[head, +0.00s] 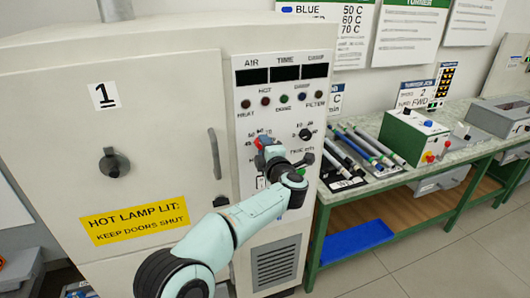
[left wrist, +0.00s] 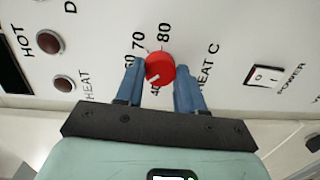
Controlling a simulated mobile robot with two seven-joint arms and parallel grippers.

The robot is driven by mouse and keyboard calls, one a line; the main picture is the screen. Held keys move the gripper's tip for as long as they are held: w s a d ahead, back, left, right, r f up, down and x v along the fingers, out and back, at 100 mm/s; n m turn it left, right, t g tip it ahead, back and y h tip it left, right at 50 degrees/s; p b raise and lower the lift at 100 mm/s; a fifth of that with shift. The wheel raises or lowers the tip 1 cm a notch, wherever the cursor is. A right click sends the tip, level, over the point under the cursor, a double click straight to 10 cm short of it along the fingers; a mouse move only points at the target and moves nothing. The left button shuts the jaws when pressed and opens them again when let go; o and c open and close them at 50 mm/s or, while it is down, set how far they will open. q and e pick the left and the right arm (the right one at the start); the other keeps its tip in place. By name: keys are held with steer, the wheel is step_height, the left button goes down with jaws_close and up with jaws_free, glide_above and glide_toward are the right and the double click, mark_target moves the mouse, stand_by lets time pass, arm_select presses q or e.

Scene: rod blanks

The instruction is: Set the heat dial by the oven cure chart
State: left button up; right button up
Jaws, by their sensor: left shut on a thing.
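The red heat dial (left wrist: 162,66) is on the white oven panel, ringed by numbers from 40 to 80 and labelled HEAT C. Its white mark points to the lower left in the left wrist view, close to the 40. My left gripper (left wrist: 160,74) is shut on the dial, one blue finger on each side. In the head view my left gripper (head: 262,148) hides most of the dial. The oven cure chart (head: 318,32) on the wall is cut off at the top; it shows BLUE 50 C, then 60 C and 70 C. My right gripper is out of view.
A white power switch (left wrist: 264,76) is right of the dial. The oven door (head: 130,130) bears a 1 and a yellow hot-lamp sign (head: 135,220). A green bench (head: 400,185) at right holds several rods (head: 362,145) and a control box (head: 412,138).

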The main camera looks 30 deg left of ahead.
arm_select(q)
steer(key=shift+a+r+n, duration=0.1)
steer(key=shift+n, duration=0.2)
steer(key=o, duration=1)
steer(key=shift+o, duration=0.2)
steer(key=b+v, duration=0.2)
steer(key=v, duration=1.1)
steer(key=shift+s, duration=0.15)
